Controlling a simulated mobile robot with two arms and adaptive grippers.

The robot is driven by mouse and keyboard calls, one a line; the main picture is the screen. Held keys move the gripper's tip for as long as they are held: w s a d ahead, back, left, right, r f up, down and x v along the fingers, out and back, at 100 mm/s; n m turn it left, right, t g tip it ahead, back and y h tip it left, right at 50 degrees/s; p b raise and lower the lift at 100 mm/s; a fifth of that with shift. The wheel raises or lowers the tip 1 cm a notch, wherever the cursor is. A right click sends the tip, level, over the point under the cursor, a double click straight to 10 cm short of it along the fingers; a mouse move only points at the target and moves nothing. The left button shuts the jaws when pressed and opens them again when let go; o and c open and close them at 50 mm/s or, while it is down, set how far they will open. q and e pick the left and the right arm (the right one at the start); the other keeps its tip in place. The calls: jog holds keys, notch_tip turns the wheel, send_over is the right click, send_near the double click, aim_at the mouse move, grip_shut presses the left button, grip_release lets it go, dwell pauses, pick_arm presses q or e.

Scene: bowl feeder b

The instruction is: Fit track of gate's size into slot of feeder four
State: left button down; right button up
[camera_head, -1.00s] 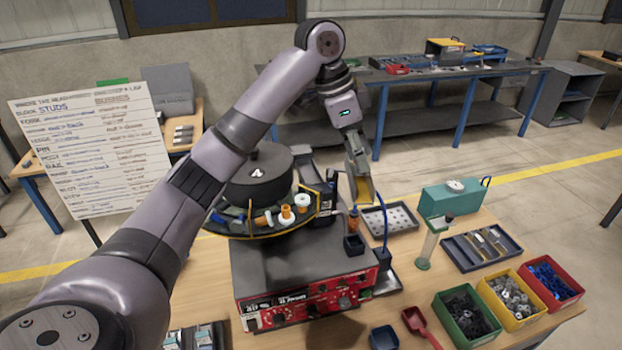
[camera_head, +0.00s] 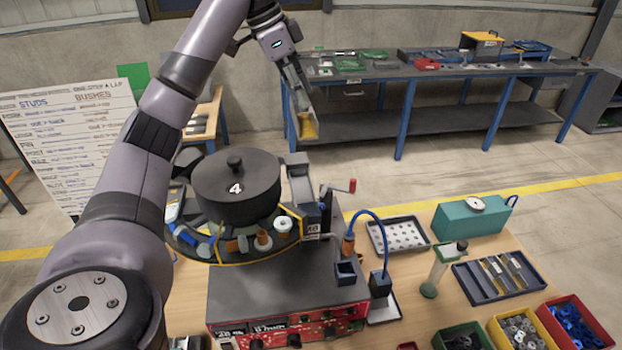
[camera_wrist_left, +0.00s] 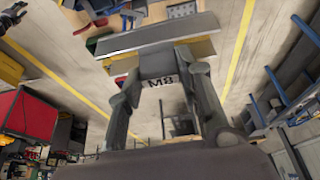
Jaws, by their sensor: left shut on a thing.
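Feeder four is the black bowl feeder (camera_head: 236,205) with a white 4 on its lid, on a grey base with a red control panel (camera_head: 290,328). A grey channel-like part (camera_head: 301,185) stands at the bowl's right side; I cannot tell whether it is the slot. My left gripper (camera_head: 297,92) is shut on a metal track with a yellowish end (camera_head: 307,125), held in the air above and behind the feeder, apart from it. In the left wrist view the fingers (camera_wrist_left: 165,95) hold the track (camera_wrist_left: 155,48), and a mark M8 (camera_wrist_left: 160,82) shows between them. My right gripper is out of view.
A dark tray (camera_head: 462,281) with several brass-coloured strips lies at the right. A crank with a red knob (camera_head: 351,186) and a blue cable (camera_head: 384,230) stand right of the feeder. Part bins (camera_head: 565,320) fill the front right. A blue-legged bench (camera_head: 440,70) stands behind.

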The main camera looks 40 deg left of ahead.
aim_at(294, 116)
pick_arm(q)
jog(key=f, duration=0.1)
jog(key=s+f, duration=0.1)
jog(key=f, duration=0.1)
jog(key=f+b, duration=0.1)
jog(key=f, duration=0.1)
jog(key=shift+s, duration=0.4)
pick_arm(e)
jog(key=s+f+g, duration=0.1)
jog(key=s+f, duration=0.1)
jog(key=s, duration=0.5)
pick_arm(q)
jog(key=x, duration=0.3)
jog(key=shift+w+a+f+p, duration=0.1)
jog(key=shift+a+f+p, duration=0.25)
jog(key=shift+a, duration=0.05)
notch_tip(294, 116, down, 10)
jog(key=shift+r+p, duration=0.1)
jog(key=shift+p, duration=0.95)
jog(key=shift+f, duration=0.4)
jog(key=c, duration=1.4)
grip_release()
jog(key=shift+o, duration=1.4)
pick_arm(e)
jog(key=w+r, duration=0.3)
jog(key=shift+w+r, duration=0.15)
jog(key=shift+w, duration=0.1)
